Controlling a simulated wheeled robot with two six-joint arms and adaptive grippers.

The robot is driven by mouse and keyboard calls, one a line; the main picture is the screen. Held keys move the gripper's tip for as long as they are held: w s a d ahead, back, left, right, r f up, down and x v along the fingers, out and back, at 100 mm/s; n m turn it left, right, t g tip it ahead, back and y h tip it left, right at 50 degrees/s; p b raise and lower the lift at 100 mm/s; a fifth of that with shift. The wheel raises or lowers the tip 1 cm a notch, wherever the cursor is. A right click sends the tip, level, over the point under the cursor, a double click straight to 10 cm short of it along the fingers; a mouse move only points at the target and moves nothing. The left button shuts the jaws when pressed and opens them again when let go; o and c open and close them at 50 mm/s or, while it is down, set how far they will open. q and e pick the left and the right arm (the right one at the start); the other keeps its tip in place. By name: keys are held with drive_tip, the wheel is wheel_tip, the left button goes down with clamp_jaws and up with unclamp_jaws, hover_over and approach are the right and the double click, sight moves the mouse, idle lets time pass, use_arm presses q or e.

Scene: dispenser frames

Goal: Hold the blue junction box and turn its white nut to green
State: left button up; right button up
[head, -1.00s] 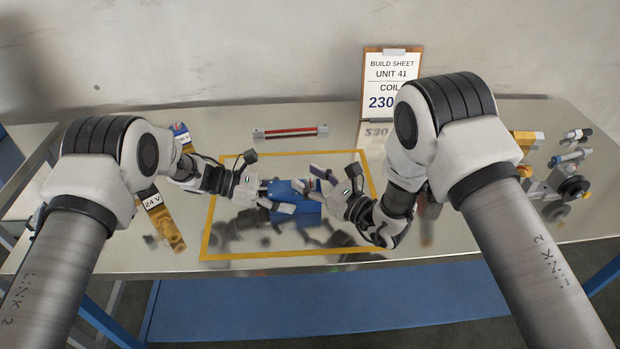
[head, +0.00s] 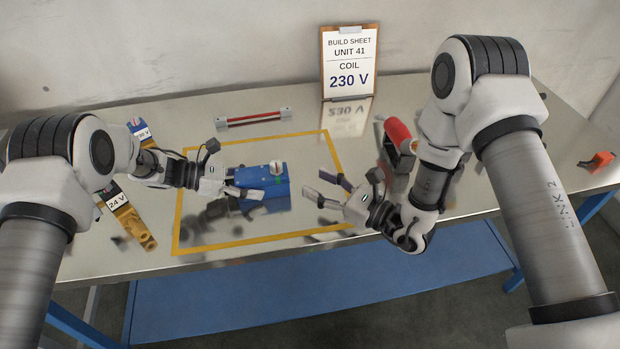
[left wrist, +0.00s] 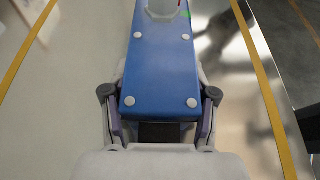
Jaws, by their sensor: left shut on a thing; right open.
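The blue junction box (head: 279,188) is within the yellow outline, and my left gripper (head: 240,184) is shut on its left end. In the left wrist view the box (left wrist: 160,70) lies between the two fingers, with white screws at its corners. The white nut (head: 276,167) stands on top of the box, with a red mark and a bit of green beside it. The nut (left wrist: 163,8) is cut off at the top of the left wrist view, with a green patch at its right. My right gripper (head: 328,190) is open and empty, right of the box and apart from it.
A build sheet (head: 349,65) reading 230 V stands at the back. A red-and-black bar (head: 253,119) lies behind the yellow outline (head: 265,243). Yellow parts tagged 24 V (head: 130,222) and 230 V lie at left. A red tool (head: 398,133) is behind my right arm.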

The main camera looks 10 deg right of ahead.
use_arm(q)
drive_tip(key=o, duration=1.4)
drive_tip(key=shift+a, duration=0.1)
